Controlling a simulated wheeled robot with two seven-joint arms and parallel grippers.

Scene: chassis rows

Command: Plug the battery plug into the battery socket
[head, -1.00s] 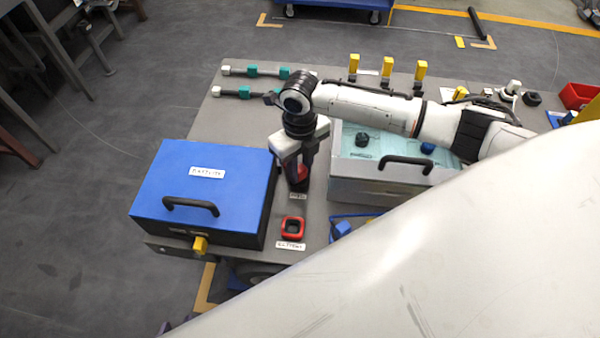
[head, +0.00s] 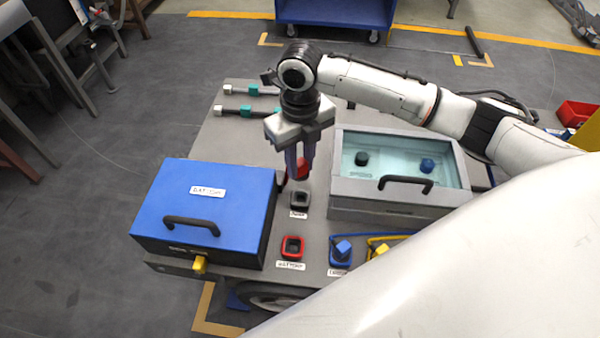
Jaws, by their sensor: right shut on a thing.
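My right gripper (head: 298,173) is shut on a red plug (head: 303,168), mostly hidden behind the fingers. It points down and appears above the grey bench top, beyond a dark square socket (head: 299,201). The red-rimmed battery socket (head: 292,247) is nearer the bench's front edge, with a dark, empty-looking opening and a white label in front of it. The held plug is clearly apart from this socket. My left gripper is not in view.
A blue box (head: 205,208) with a black handle stands left of the sockets. A grey clear-lidded case (head: 400,205) stands right. A blue plug (head: 341,250) sits at the front, right of the red socket. Teal-and-white rods (head: 246,111) lie at the back left.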

